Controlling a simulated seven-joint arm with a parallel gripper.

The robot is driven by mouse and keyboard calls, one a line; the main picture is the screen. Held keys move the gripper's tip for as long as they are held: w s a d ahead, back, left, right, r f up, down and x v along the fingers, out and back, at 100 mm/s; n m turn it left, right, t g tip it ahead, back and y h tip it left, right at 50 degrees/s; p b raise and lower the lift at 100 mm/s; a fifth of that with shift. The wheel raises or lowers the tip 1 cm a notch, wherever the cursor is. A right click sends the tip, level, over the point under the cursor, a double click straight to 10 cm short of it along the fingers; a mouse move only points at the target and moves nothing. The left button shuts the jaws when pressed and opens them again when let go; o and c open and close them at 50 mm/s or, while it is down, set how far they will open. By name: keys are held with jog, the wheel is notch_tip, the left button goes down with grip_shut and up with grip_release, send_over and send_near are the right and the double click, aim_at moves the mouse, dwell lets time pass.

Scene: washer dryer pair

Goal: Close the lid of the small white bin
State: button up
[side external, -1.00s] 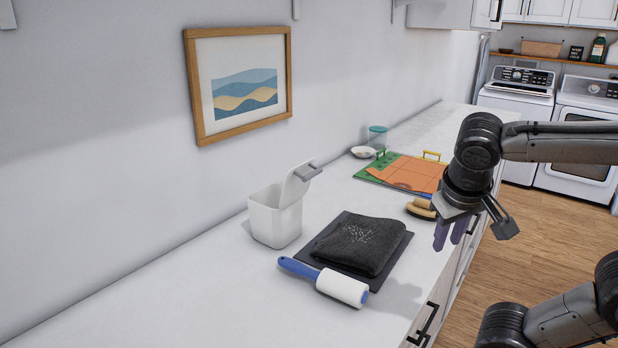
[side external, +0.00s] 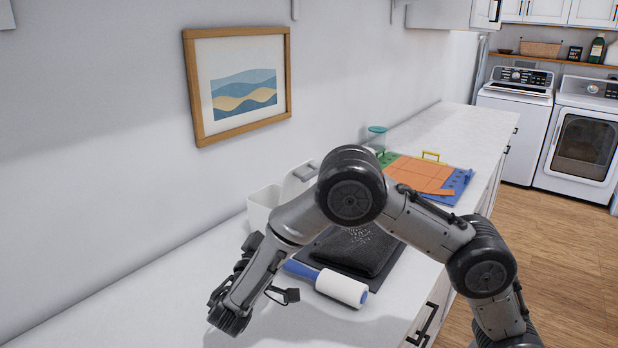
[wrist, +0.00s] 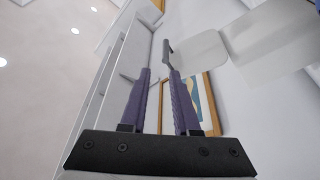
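The small white bin (side external: 261,205) stands on the counter against the wall in the side view, partly behind my arm. Its lid (side external: 297,180) is open and stands up steeply on the bin's right side. In the wrist view the pale lid (wrist: 196,50) with its grey tab (wrist: 167,56) shows just beyond my fingertips, and the bin (wrist: 272,36) is at upper right. My gripper (wrist: 160,72) has two purple fingers, apart, with nothing seen between them. Contact with the lid cannot be told.
A lint roller (side external: 342,288) and a dark folded cloth (side external: 365,250) on a dark mat lie below my arm. An orange-covered board (side external: 415,173) and a teal-lidded jar (side external: 377,137) are farther back. A framed picture (side external: 240,88) hangs on the wall. The counter's front left is clear.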

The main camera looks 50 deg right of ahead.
aim_at(309, 174)
jog(key=shift+n+t, duration=0.3)
jog(key=shift+n, duration=0.1)
jog(key=x, duration=1.2)
jog(key=shift+w+d+f, duration=0.25)
jog(key=shift+f, duration=0.05)
jog(key=shift+c, duration=0.3)
grip_shut()
dwell(0.4)
